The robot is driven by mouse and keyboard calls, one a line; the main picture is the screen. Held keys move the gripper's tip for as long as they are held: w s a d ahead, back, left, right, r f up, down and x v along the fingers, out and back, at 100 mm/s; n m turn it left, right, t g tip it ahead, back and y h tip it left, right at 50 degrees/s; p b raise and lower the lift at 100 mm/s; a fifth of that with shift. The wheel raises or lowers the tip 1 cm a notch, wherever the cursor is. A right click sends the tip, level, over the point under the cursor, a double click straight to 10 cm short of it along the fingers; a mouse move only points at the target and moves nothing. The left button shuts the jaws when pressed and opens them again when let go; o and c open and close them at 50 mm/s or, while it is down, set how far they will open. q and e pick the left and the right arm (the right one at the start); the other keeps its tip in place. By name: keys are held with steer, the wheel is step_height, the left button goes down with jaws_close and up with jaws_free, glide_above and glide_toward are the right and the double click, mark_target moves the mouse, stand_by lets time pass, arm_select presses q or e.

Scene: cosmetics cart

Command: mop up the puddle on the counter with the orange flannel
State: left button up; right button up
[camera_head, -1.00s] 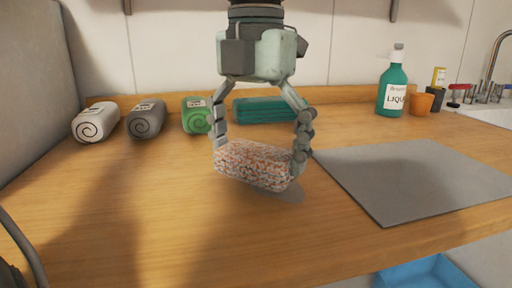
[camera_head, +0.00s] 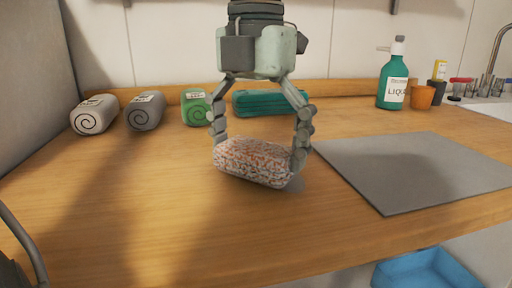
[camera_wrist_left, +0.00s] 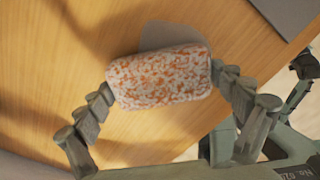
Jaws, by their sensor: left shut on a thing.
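The orange flannel (camera_head: 252,163) is an orange-and-white speckled roll, held lengthwise between the fingers of my left gripper (camera_head: 258,150). It is low over the wooden counter; I cannot tell if it touches the wood. It also shows in the left wrist view (camera_wrist_left: 160,78), with a finger at each end. The puddle (camera_wrist_left: 168,34) is a pale grey patch just beyond the flannel in the wrist view, partly hidden by it. In the head view only a grey sliver (camera_head: 297,183) shows at the flannel's right end. My right gripper is not in view.
A grey mat (camera_head: 410,170) lies to the right. White (camera_head: 95,115), grey (camera_head: 146,110) and green (camera_head: 195,107) rolls and a teal folded cloth (camera_head: 270,104) stand at the back. A green bottle (camera_head: 393,75) and orange cup (camera_head: 422,97) are back right. The counter's left front is clear.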

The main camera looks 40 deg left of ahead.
arm_select(q)
steer(key=shift+f+b, duration=0.35)
steer(key=shift+f, duration=0.15)
steer(key=shift+w+d+p, duration=0.4)
steer(key=shift+w+d, duration=1.55)
steer(key=shift+w, duration=0.3)
step_height(320, 180, up, 8)
steer(key=p, duration=0.6)
